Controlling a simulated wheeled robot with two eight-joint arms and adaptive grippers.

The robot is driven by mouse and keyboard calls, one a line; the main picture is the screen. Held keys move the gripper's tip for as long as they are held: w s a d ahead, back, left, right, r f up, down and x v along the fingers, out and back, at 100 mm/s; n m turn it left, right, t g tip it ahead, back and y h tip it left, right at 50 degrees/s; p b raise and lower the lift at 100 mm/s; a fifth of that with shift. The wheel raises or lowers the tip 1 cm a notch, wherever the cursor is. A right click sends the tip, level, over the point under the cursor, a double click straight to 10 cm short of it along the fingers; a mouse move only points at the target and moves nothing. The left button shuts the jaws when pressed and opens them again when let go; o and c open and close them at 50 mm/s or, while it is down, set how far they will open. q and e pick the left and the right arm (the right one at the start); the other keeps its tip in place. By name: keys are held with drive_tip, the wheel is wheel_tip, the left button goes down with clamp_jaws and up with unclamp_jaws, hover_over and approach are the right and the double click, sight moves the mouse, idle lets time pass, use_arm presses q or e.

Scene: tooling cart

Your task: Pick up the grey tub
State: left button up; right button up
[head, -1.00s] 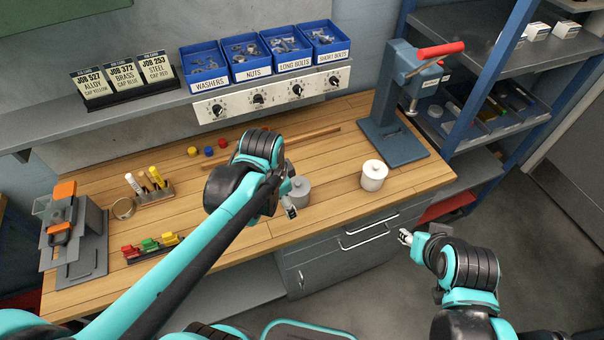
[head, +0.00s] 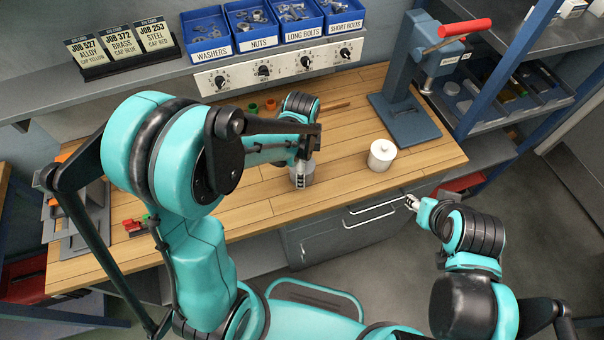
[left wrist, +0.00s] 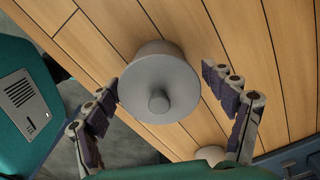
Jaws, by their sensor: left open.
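The grey tub (left wrist: 158,90) stands on the wooden bench top, its round lid and central knob facing the left wrist camera. In the head view the grey tub (head: 309,172) is partly hidden behind my left gripper (head: 301,180). In the left wrist view my left gripper (left wrist: 172,112) is open, with one finger on each side of the tub and gaps showing. My right gripper (head: 411,203) is in front of the bench, away from the tub; its fingers are too small to judge.
A white lidded tub (head: 381,155) stands to the right of the grey one. A blue press (head: 405,118) with a red handle stands at the back right. Blue bins (head: 259,26) line the shelf above. The bench's front edge is close to the grey tub.

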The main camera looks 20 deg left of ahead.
use_arm(q)
drive_tip(key=shift+f, duration=0.35)
drive_tip(key=c, duration=1.2)
drive_tip(key=shift+r, duration=0.1)
drive_tip(key=shift+r+p, duration=0.4)
drive_tip(key=shift+r, duration=0.5)
drive_tip(key=shift+c, duration=0.5)
drive_tip(key=r, duration=0.1)
drive_tip(key=r+p, duration=0.1)
drive_tip(key=shift+d+r, duration=0.2)
drive_tip(key=shift+r, duration=0.1)
drive_tip(key=s+d+r+p, duration=0.1)
drive_tip(key=s+d+r, duration=0.1)
drive_tip(key=d, duration=0.3)
drive_tip(key=s+d+r+p, duration=0.1)
drive_tip(key=d+r, duration=0.3)
drive_tip(key=d, duration=0.1)
drive_tip(key=shift+s+d+r, duration=0.25)
drive_tip(key=shift+s+d, duration=0.1)
drive_tip(key=shift+s, duration=0.05)
